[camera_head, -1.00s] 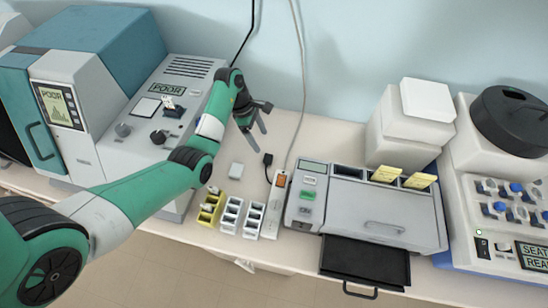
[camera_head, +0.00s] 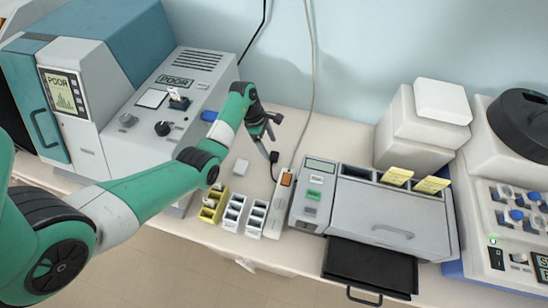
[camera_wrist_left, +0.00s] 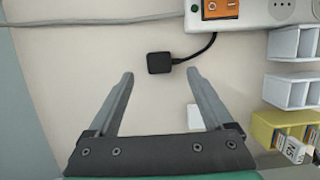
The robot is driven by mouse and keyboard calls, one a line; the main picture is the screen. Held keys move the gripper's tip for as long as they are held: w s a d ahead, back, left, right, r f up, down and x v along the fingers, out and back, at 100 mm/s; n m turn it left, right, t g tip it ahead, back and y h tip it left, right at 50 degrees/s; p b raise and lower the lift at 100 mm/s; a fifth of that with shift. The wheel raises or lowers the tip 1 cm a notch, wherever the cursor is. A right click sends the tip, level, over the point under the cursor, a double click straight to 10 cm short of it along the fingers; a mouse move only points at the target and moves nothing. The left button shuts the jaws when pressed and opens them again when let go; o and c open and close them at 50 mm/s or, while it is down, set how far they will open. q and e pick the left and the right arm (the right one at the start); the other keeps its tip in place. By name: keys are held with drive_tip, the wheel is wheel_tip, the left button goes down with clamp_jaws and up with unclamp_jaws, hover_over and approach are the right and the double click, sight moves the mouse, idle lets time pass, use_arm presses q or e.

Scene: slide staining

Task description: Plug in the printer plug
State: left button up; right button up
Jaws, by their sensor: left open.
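The black plug (camera_head: 273,157) lies on the bench behind the power strip, its short black cord running toward the strip. It also shows in the left wrist view (camera_wrist_left: 159,62), just beyond and between the fingertips, not gripped. The white power strip (camera_head: 274,208) has an orange switch; its switch end and round sockets show in the left wrist view (camera_wrist_left: 258,14). My left gripper (camera_head: 275,128) is open and empty, above the bench just behind the plug. My right gripper is not in view.
A grey machine (camera_head: 385,215) with a pulled-out black tray (camera_head: 370,268) stands right of the strip. White racks (camera_head: 233,212) and a yellow rack (camera_head: 213,203) stand left of it. A small white block (camera_head: 241,167) lies near the plug. A large teal-and-grey machine (camera_head: 90,100) stands at left.

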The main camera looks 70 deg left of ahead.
sight(274, 155)
use_arm(q)
drive_tip(key=b+x, duration=0.2)
drive_tip(key=x, duration=0.3)
drive_tip(key=shift+f, duration=0.1)
idle(0.3)
clamp_jaws()
idle(0.4)
